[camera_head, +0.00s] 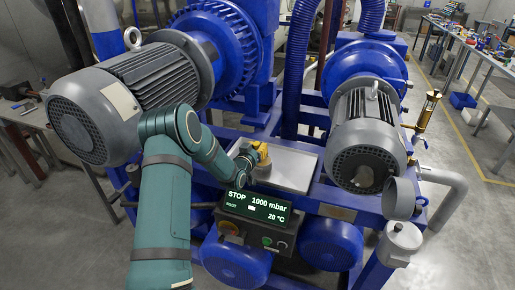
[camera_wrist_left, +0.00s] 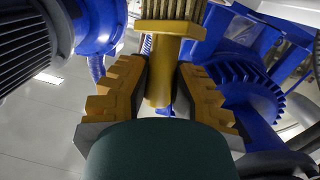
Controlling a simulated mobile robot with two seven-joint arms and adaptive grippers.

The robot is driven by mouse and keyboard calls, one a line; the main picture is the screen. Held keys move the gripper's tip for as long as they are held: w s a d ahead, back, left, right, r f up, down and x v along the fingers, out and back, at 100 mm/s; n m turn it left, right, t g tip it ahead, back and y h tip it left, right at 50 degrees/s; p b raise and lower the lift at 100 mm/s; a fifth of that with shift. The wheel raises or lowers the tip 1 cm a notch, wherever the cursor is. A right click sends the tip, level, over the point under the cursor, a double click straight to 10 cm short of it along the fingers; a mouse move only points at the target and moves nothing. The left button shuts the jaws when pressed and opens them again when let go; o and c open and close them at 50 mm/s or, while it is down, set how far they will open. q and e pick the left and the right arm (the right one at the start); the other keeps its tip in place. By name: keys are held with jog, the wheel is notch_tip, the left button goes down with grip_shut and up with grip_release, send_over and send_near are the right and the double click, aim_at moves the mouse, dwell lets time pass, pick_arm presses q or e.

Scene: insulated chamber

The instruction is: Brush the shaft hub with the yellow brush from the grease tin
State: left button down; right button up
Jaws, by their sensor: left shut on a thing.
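My left gripper (camera_head: 246,158) is shut on the yellow brush (camera_head: 262,154) above the metal tray, between the two motors. In the left wrist view the brush handle (camera_wrist_left: 160,85) stands between the yellow finger pads of the gripper (camera_wrist_left: 158,92). Its ferrule and pale bristles (camera_wrist_left: 172,10) point to the top edge, and the bristle ends are cut off. A round hub-like part (camera_head: 364,177) shows in the end face of the right motor, apart from the brush; I cannot tell if it is the shaft hub. I cannot make out the grease tin. My right gripper is out of view.
A large grey motor (camera_head: 130,95) stands left, a smaller one (camera_head: 368,125) right. The metal tray (camera_head: 292,168) lies between them on a blue frame. A control box with a lit display (camera_head: 257,207) stands in front. A grey pipe (camera_head: 445,185) and post (camera_head: 400,242) are at right.

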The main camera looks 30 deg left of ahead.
pick_arm(q)
jog(key=shift+r+p, duration=0.85)
jog(key=shift+r, duration=2.65)
